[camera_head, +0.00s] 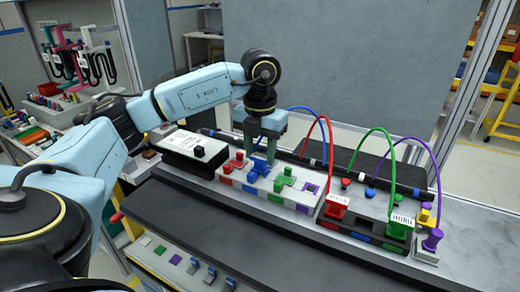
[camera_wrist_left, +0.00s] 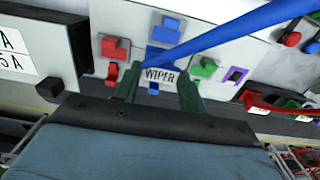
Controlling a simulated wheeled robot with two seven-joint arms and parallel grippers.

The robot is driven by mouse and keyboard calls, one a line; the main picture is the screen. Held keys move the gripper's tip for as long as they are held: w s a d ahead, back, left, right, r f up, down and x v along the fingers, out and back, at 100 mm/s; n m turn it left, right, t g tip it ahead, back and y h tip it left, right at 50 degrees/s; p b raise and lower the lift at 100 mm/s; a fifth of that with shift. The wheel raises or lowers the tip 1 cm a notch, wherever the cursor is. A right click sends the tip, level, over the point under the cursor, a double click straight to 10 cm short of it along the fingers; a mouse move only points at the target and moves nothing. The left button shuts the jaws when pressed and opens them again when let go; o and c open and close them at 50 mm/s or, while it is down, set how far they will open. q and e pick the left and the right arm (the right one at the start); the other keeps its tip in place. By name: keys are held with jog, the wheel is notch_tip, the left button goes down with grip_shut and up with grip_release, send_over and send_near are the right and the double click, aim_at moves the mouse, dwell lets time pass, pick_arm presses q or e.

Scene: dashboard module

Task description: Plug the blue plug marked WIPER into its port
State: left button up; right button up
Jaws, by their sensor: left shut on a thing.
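My left gripper (camera_head: 262,156) points down over the port module (camera_head: 228,176) in the middle of the bench. In the left wrist view its two fingers (camera_wrist_left: 160,88) are shut on the blue plug, whose white WIPER label (camera_wrist_left: 160,75) shows between them. The blue cable (camera_wrist_left: 235,30) runs from the plug up to the right. In the head view blue parts (camera_head: 259,168) show just below the fingertips, among red and green ones. The fingers hide much of the plug; I cannot tell whether it is seated in a port. My right gripper is out of view.
A red plug (camera_head: 337,206) and a green plug (camera_head: 400,223) with cables stand on the module to the right. Yellow and purple pieces (camera_head: 432,238) are at its right end. A white-topped black box (camera_head: 190,148) is at left. The dark front strip (camera_head: 230,225) is clear.

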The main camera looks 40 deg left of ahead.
aim_at(260, 157)
pick_arm(q)
jog(key=shift+f, duration=0.15)
jog(key=o, duration=1.2)
jog(key=shift+r+p, duration=1.8)
jog(key=shift+r, duration=4.95)
